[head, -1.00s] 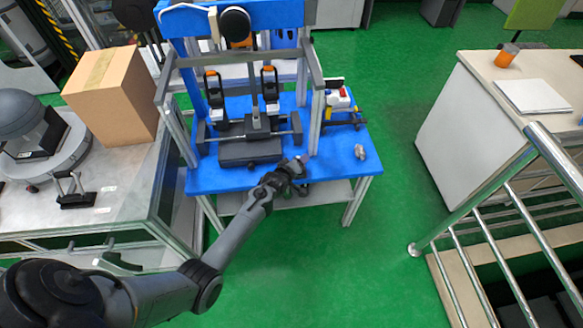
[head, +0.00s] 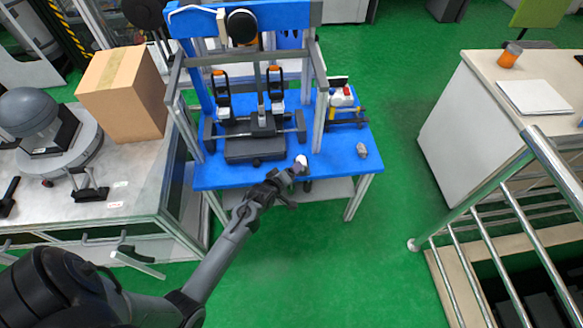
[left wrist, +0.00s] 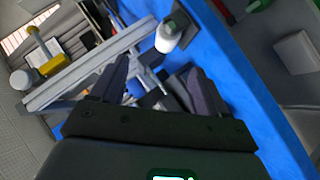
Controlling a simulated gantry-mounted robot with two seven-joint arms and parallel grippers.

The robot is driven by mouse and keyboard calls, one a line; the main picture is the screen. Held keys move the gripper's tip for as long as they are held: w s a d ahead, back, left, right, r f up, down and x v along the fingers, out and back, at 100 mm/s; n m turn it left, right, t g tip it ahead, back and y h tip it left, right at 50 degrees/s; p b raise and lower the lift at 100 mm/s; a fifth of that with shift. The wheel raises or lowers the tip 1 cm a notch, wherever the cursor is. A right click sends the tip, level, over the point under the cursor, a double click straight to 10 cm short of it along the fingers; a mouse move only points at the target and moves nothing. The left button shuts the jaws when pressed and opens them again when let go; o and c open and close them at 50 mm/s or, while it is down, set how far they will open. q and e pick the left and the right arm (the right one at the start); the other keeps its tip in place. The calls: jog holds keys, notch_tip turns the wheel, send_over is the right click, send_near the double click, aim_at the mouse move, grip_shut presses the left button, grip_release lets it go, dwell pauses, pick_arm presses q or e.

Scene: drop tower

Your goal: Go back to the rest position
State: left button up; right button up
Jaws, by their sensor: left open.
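My left gripper (head: 287,178) is at the front edge of the blue table in the head view. It is open, with its two dark fingers spread in the left wrist view (left wrist: 158,72), and nothing shows held between them. A small white-topped object (head: 301,160) stands just past the gripper near the table's front edge. In the left wrist view it is a white cylinder (left wrist: 167,38) on a dark base, beyond the fingertips. The drop tower (head: 254,130) stands on the blue table (head: 230,180) behind the gripper. My right gripper is in neither view.
A cardboard box (head: 122,95) stands on the left bench, beside a grey dome device (head: 28,112). A small grey piece (head: 361,150) lies on the blue table's right side. A metal railing (head: 480,190) and white counter (head: 470,120) are at right. Green floor between is clear.

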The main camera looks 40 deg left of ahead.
pick_arm(q)
jog(key=s+d+f+m+g+h, duration=0.1)
jog(key=s+d+f+m, duration=0.2)
jog(key=s, duration=0.7)
jog(key=s+d+r+m+g+h, duration=0.1)
jog(key=s+d+r+m+g, duration=0.3)
jog(key=s+d+r+m, duration=0.4)
jog(key=s+d+r+m+g+h, duration=0.1)
jog(key=s+d+r+m+g, duration=0.3)
jog(key=s, duration=0.6)
notch_tip(320, 180, up, 38)
jog(key=d+p, duration=0.1)
jog(key=p, duration=3.6)
jog(key=shift+r+m+t+p, duration=0.2)
jog(key=shift+m+t+p, duration=0.1)
jog(key=shift+t, duration=0.1)
